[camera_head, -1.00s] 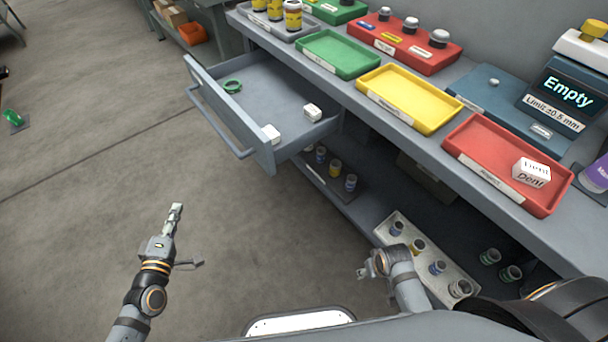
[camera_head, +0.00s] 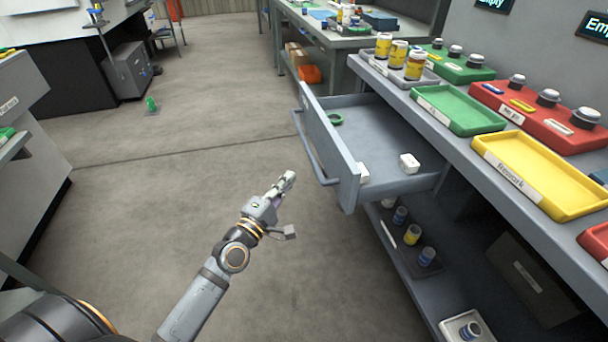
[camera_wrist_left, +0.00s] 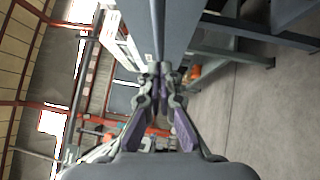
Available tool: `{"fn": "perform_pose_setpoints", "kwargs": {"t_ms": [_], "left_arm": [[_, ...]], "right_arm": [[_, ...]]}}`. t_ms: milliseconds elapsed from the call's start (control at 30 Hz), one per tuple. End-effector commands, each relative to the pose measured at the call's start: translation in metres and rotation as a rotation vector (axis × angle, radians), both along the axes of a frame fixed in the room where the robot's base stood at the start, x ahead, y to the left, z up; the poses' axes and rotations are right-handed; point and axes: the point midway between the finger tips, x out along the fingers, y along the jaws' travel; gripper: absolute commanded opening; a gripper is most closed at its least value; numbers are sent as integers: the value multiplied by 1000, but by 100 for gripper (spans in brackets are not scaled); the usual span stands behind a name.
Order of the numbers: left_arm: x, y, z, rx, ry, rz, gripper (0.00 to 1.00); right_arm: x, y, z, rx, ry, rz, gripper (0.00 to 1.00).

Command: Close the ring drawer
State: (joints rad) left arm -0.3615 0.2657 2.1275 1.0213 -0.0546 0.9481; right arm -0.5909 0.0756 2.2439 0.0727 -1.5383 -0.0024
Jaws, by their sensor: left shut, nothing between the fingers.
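The ring drawer (camera_head: 377,136) stands pulled out from under the bench. Its front panel (camera_head: 328,150) faces left and carries a long bar handle (camera_head: 312,150). Inside lie a green ring (camera_head: 336,119) and two small white boxes, one near the right side (camera_head: 409,163) and one partly hidden behind the front panel (camera_head: 363,173). My left gripper (camera_head: 285,182) is shut and empty, left of and below the drawer front, apart from the handle in the head view. In the left wrist view my shut fingers (camera_wrist_left: 160,75) show with a grey panel above them. My right gripper is out of view.
The bench top holds a green tray (camera_head: 459,108), a yellow tray (camera_head: 540,174) and a red tray of capped jars (camera_head: 535,112). A lower shelf (camera_head: 408,255) carries small bottles below the drawer. The floor (camera_head: 140,220) left of the drawer is clear.

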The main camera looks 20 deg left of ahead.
Motion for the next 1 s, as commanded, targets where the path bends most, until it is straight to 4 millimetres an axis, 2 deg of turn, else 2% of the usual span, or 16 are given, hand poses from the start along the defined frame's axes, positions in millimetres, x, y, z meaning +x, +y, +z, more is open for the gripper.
{"fn": "perform_pose_setpoints", "kwargs": {"t_ms": [33,200,333,800,1000], "left_arm": [[11,-2,4,-3,-4,0,0],[21,-23,6,-5,-1,1,0],[27,-31,7,-1,0,0,0],[29,-34,9,2,1,0,0],[43,-34,9,2,-1,-1,0]], "right_arm": [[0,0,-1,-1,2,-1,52],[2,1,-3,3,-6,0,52],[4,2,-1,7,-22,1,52],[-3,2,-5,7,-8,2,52],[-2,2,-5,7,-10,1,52]]}}
